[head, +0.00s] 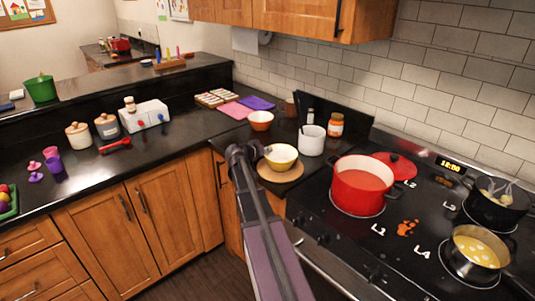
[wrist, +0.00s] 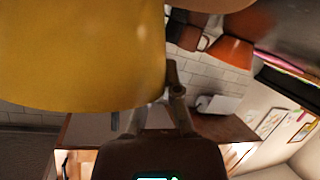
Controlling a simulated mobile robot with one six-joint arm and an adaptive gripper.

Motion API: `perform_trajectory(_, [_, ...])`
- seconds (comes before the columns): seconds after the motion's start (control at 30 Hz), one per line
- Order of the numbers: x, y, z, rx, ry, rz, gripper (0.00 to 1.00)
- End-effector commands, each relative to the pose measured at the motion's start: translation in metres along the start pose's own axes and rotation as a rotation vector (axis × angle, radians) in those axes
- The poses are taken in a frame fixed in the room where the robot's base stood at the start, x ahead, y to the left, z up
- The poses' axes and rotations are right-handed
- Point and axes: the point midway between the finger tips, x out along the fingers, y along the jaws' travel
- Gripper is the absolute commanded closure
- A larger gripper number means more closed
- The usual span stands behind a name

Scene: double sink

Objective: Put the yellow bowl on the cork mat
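The yellow bowl (head: 281,158) is upright over the round cork mat (head: 292,175), at the counter corner left of the stove in the head view. Whether it rests on the mat or hangs just above it is hard to tell. My gripper (head: 262,153) is at the bowl's left rim. In the wrist view the bowl (wrist: 80,55) fills the upper left. My gripper (wrist: 168,85) closes on the bowl's edge there, with one finger partly hidden by the bowl.
A white canister (head: 312,141) stands close right of the bowl, and a red pot (head: 361,190) is on the stove beyond. An orange bowl (head: 261,121) sits behind, also in the wrist view (wrist: 230,50).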

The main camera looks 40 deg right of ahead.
Motion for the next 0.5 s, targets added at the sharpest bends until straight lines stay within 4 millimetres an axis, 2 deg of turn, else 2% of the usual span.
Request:
perform_trajectory(0.47, [0.0010,-0.0018,0.0034,-0.001,0.001,0.000,1.00])
perform_trajectory(0.5, [0.0010,-0.0019,0.0036,0.000,0.000,-0.001,0.92])
